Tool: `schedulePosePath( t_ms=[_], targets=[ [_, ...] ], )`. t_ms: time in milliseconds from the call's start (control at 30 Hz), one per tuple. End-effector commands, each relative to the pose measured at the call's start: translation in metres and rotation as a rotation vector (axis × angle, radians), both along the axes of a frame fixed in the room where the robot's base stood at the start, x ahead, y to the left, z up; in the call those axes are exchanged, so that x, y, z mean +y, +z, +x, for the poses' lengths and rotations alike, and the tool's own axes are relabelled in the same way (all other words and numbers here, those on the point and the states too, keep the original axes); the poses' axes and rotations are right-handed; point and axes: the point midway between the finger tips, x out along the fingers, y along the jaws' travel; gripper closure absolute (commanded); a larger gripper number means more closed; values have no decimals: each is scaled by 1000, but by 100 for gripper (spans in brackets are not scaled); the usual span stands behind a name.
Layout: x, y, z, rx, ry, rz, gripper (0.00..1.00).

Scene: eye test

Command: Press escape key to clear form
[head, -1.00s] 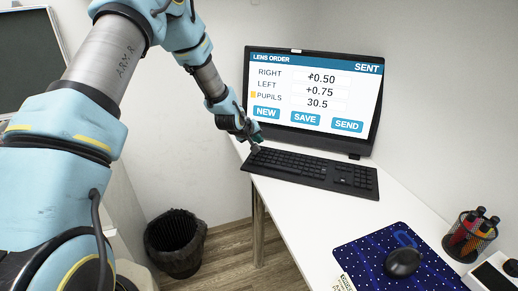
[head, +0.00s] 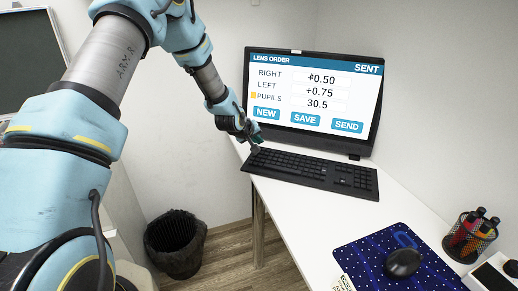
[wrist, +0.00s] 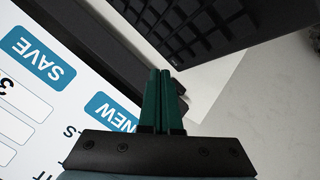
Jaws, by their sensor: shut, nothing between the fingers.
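The black keyboard (head: 310,172) lies on the white desk in front of the monitor; part of it also shows in the wrist view (wrist: 200,30). The escape key cannot be made out by its label. The monitor (head: 315,92) shows a "LENS ORDER" form marked "SENT", with RIGHT +0.50, LEFT +0.75 and PUPILS 30.5 filled in. My gripper (head: 256,149) is at the keyboard's far left corner, below the screen's lower left. In the wrist view its green fingers (wrist: 161,73) are shut together and empty. Whether the tips touch a key cannot be told.
A blue mouse pad (head: 365,258) with a black mouse (head: 403,262) lies at the desk's near side. A mesh pen cup (head: 470,238) stands to its right. A black waste bin (head: 175,243) is on the floor. The desk (head: 375,215) between keyboard and pad is clear.

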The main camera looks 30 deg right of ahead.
Motion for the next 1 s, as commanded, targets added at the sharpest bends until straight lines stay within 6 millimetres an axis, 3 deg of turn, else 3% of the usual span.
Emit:
schedulePosePath(
  t_ms=[1000],
  targets=[
    [0,-8,0,-1,-1,0,100]
  ],
)
